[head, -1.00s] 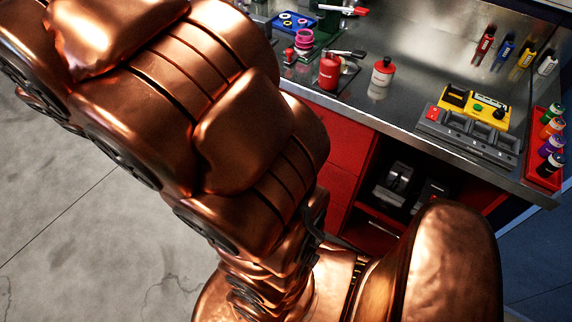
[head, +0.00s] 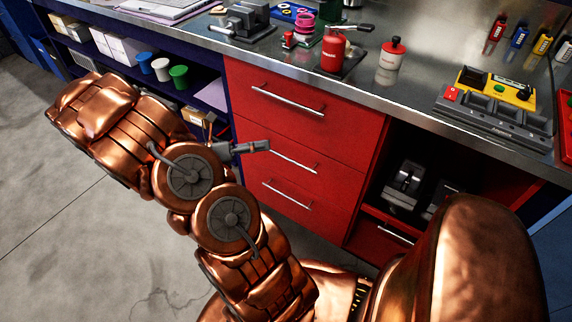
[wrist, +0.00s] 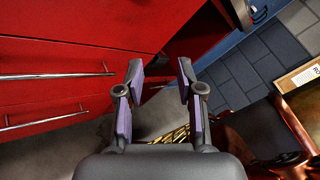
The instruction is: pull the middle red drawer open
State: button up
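The red drawer unit has three stacked drawers, all closed. The middle red drawer (head: 325,163) has a slim metal bar handle (head: 293,160). The top drawer (head: 345,118) is above it and the bottom drawer (head: 325,205) below. My gripper (head: 262,146) is in front of the drawers, by the left end of the middle handle; the gap in depth is hard to judge. In the wrist view my gripper (wrist: 160,75) is open and empty. Two bar handles lie left of the fingers there, an upper one (wrist: 60,76) and a lower one (wrist: 45,118); neither is between the fingers.
The steel worktop (head: 345,82) above carries a red bottle (head: 333,53), a red-and-white bottle (head: 391,57) and a vise (head: 243,22). An open bay with a dark machine (head: 404,183) is right of the drawers. A shelf with cups (head: 161,70) is left. Floor in front is clear.

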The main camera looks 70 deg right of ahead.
aim_at(286, 158)
jog(key=w+d+f+n+t+h+b, duration=0.1)
jog(key=d+f+n+h+b, duration=0.25)
jog(key=f+n, duration=0.45)
jog(key=w+d+f+n+t+h+b, duration=0.1)
jog(key=w+d+f+n+h+b, duration=0.25)
jog(key=f, duration=0.85)
jog(key=shift+n+y, duration=0.35)
jog(key=shift+y, duration=0.25)
jog(key=shift+s+f+b+x, duration=0.1)
jog(key=shift+f+b+x, duration=0.05)
jog(key=shift+x, duration=1.5)
jog(key=shift+s+f+b+x, duration=0.1)
jog(key=shift+x, duration=1.55)
jog(key=shift+s+f+b+x, duration=0.15)
jog(key=shift+x, duration=1.5)
jog(key=shift+a, duration=0.1)
jog(key=shift+c, duration=0.2)
grip_shut()
